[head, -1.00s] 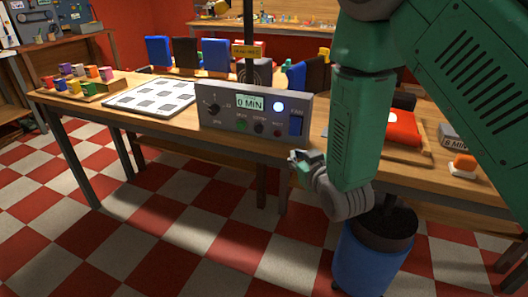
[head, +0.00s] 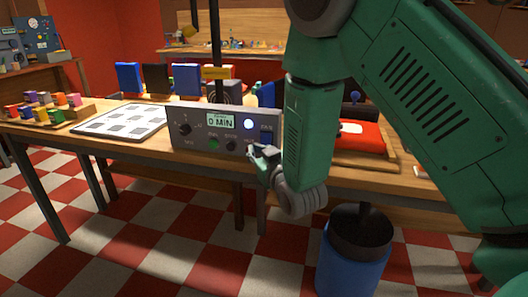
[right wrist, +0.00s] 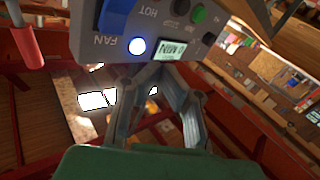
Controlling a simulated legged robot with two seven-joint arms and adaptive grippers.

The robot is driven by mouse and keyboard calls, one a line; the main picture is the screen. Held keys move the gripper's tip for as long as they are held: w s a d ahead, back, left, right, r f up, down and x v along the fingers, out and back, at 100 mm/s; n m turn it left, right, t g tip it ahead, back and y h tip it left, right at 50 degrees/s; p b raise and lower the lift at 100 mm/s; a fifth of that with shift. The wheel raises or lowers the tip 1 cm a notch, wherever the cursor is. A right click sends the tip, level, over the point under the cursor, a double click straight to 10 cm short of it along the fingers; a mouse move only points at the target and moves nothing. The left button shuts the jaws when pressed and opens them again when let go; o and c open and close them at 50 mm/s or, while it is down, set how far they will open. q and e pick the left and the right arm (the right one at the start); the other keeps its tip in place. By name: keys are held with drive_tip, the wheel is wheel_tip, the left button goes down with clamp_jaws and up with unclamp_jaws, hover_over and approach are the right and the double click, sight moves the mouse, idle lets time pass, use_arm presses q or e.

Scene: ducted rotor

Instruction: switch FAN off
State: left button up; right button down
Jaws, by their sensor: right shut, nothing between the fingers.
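The grey control panel (head: 190,112) stands at the table's front edge, with a display reading 0 MIN (head: 221,121). The blue FAN switch (head: 267,137) is at its right end, its lower part hidden by my gripper. The round lamp (head: 248,124) glows white. My right gripper (head: 260,151) is shut and empty, in front of the panel's lower right part. In the right wrist view the panel appears upside down, with the blue switch (right wrist: 116,14) upper left of the fingertips and the lit lamp (right wrist: 137,46) close to them. I cannot tell whether the fingers touch the panel.
A white board with grey squares (head: 104,111) and a rack of coloured cups (head: 50,113) are left of the panel. A red object (head: 360,137) on a wooden tray is to the right. A blue bin (head: 350,262) stands on the floor below my right arm.

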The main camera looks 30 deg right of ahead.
sight(266, 142)
drive_tip(key=w+d+f+b, duration=0.1)
drive_tip(key=w+d+f, duration=0.1)
drive_tip(key=w+d, duration=0.1)
drive_tip(key=shift+w+d+f+b, duration=0.35)
drive_tip(key=shift+d+f+b, duration=0.05)
drive_tip(key=shift+d, duration=0.4)
idle(1.0)
drive_tip(key=shift+w+d, duration=0.2)
drive_tip(key=shift+d, duration=0.05)
drive_tip(key=shift+w+d+f, duration=0.25)
idle(0.8)
idle(0.3)
drive_tip(key=shift+s+a+r, duration=0.4)
drive_tip(key=shift+s+a, duration=0.1)
drive_tip(key=shift+a, duration=0.1)
drive_tip(key=shift+p, duration=0.3)
